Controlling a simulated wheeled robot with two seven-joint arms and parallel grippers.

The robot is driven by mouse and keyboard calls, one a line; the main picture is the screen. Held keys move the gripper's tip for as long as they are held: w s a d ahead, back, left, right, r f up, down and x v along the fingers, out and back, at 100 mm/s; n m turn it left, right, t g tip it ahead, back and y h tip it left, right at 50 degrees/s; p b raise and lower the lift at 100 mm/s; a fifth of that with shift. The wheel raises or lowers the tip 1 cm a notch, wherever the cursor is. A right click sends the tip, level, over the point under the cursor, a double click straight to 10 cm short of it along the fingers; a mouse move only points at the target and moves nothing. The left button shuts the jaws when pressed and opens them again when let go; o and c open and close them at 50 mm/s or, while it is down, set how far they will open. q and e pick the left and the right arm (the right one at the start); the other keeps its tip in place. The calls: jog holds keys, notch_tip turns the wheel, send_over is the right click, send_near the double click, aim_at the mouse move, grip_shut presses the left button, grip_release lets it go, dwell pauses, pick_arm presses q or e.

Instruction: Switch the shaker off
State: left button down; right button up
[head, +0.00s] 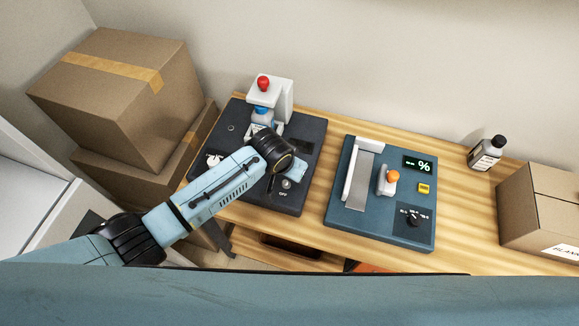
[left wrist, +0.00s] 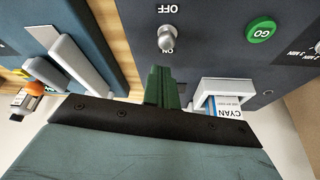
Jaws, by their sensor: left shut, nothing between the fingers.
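The shaker is a dark grey panel machine (head: 236,125) at the left end of the wooden table. Its metal toggle switch (head: 286,184) stands near its front edge by the printed OFF. In the left wrist view the toggle (left wrist: 167,40) sits between OFF and ON, upside down; I cannot tell for sure which way its lever leans. My left gripper's green fingers (left wrist: 161,86) are shut and empty, close to the toggle on its ON side, with a visible gap. In the head view my left arm hides the fingers and part of the panel. My right gripper is not in view.
A green GO button (left wrist: 261,30) and a white holder with a CYAN label (left wrist: 228,105) flank the toggle. A red-knobbed white post (head: 284,100) stands at the panel's back. Right are a blue press machine (head: 340,205), a bottle (head: 487,153) and a carton (head: 545,205). Cartons (head: 115,100) stand left.

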aim_at(287, 184)
pick_arm(q)
jog(key=w, duration=0.1)
jog(key=w+d+r, duration=0.1)
jog(key=w+d, duration=0.1)
jog(key=shift+r, duration=0.3)
jog(key=s+a+r+p, duration=0.1)
jog(key=s+a+r, duration=0.1)
jog(key=s+r, duration=0.3)
jog(key=shift+w+v, duration=0.3)
jog(key=shift+v, duration=1)
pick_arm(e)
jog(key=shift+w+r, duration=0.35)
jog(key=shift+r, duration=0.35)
pick_arm(q)
jog(key=shift+s+r, duration=0.1)
